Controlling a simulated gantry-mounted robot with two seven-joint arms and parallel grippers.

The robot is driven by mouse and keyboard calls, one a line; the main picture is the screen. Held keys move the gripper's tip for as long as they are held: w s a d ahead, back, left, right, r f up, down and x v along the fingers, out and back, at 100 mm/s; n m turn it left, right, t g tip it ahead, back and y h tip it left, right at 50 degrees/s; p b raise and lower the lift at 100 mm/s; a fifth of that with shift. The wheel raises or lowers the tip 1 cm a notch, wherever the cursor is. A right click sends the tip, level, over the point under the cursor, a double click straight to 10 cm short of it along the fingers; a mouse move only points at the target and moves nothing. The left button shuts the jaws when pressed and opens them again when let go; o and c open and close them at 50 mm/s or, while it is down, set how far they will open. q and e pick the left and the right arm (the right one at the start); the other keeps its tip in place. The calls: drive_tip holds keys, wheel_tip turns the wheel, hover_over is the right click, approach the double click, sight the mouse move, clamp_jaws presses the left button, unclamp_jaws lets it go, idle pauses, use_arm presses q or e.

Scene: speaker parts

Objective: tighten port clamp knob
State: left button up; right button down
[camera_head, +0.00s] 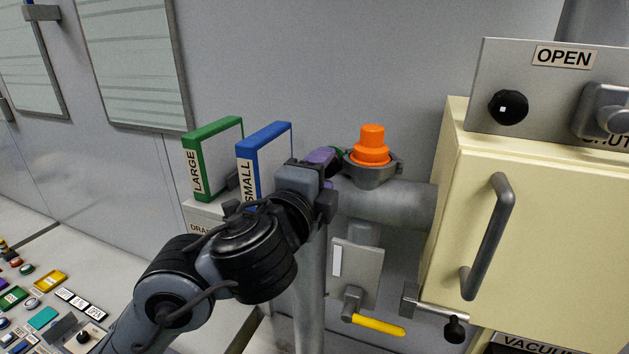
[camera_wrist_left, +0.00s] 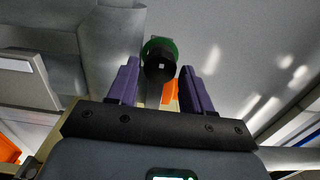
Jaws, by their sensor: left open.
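The port clamp (camera_head: 372,176) is a grey ring around the base of an orange stepped plug (camera_head: 372,148) on top of a grey pipe. Its black round knob (camera_wrist_left: 161,66) with a small white mark and a green disc behind it shows in the left wrist view. My left gripper (camera_head: 330,157) is at the clamp's left side. In the wrist view its two purple fingers (camera_wrist_left: 158,72) are open, one on each side of the knob, with gaps visible. Whether the fingertips reach past the knob is unclear. In the head view the gripper hides most of the knob. My right gripper is not in view.
Green LARGE (camera_head: 216,128) and blue SMALL (camera_head: 267,137) handles stand left of the gripper. A cream box (camera_head: 530,210) with a grey handle is at right, under an OPEN panel (camera_head: 550,70). A yellow lever (camera_head: 378,325) is below the pipe. A button console (camera_head: 40,300) fills the lower left.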

use_arm(q)
drive_tip(key=p+v, duration=0.3)
drive_tip(key=v, duration=0.7)
drive_tip(key=shift+s, duration=0.35)
drive_tip(key=shift+a, duration=0.15)
